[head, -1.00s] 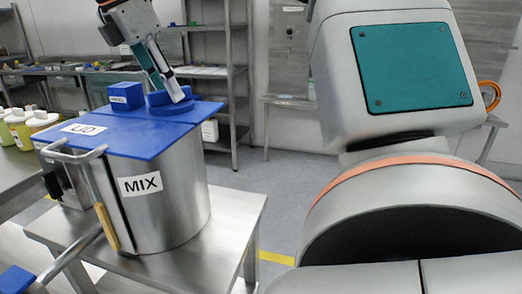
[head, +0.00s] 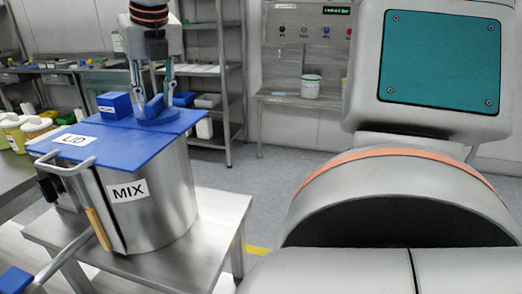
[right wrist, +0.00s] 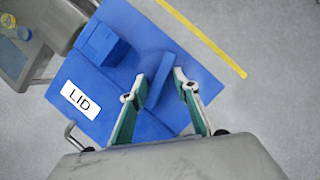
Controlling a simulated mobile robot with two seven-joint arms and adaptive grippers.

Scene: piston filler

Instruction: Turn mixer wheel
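The steel mixing vessel labelled MIX (head: 165,205) stands on a steel table, with a flat blue lid (head: 115,142) marked LID on top. My right gripper (head: 152,103) points down at the wheel, fingers spread. My left gripper is not in view.
A bent metal handle (head: 65,160) projects from the vessel's front left. Bottles (head: 35,127) stand on the left bench. A white bucket (head: 310,86) sits on a back table. The floor right of the vessel is clear.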

